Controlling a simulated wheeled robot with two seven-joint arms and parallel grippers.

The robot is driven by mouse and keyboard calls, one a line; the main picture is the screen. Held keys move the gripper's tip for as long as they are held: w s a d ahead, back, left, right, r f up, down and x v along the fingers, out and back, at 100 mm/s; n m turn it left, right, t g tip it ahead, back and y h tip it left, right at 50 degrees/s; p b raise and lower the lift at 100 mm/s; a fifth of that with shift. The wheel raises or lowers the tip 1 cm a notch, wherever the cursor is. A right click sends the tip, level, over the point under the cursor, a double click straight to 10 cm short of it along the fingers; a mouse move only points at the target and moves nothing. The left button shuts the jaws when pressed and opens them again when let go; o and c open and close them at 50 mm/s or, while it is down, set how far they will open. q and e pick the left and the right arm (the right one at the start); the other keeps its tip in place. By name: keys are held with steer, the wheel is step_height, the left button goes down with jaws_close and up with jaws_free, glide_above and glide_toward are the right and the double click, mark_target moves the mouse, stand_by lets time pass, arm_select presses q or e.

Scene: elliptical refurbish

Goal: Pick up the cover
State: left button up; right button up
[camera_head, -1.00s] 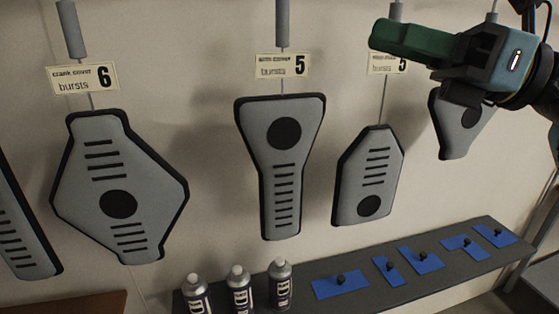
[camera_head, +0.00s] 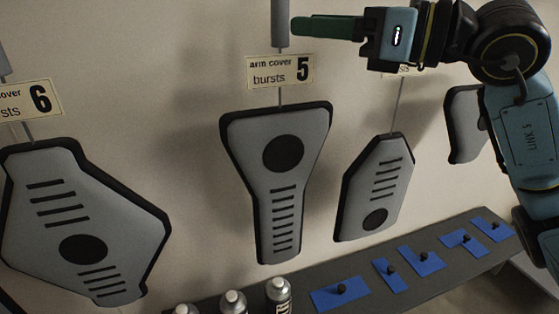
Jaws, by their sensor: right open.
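Several grey covers with black rims hang on the wall. The arm cover (camera_head: 283,200) hangs in the middle under a label (camera_head: 280,70) reading "arm cover bursts 5". A wide cover (camera_head: 90,215) hangs at the left under a label with a 6. A narrow cover (camera_head: 378,190) hangs to the right, and another (camera_head: 463,125) is partly hidden by my right arm. My right gripper (camera_head: 300,26) is open and empty, with green fingers pointing left. Its tips show by the grey hanger (camera_head: 280,22) above the arm cover's label; contact cannot be told. My left gripper is out of view.
A dark shelf (camera_head: 300,288) runs below the covers. It bears several blue pads (camera_head: 388,275) with black knobs at the right. Several spray cans (camera_head: 279,293) stand at its left, cut by the frame's bottom edge.

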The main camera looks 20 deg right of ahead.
mark_target(281, 46)
steer(key=p+x, duration=0.1)
steer(key=x, duration=0.1)
steer(key=p+x, duration=0.1)
steer(key=x, duration=0.2)
steer(key=shift+s+a, duration=0.2)
steer(key=shift+s, duration=0.05)
steer(key=shift+w+a, duration=0.2)
steer(key=shift+a, duration=0.05)
steer(key=shift+f, duration=0.1)
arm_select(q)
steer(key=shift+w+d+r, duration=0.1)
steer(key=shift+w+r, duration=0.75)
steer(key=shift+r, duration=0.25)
arm_select(e)
steer(key=shift+d, duration=0.1)
jaws_close()
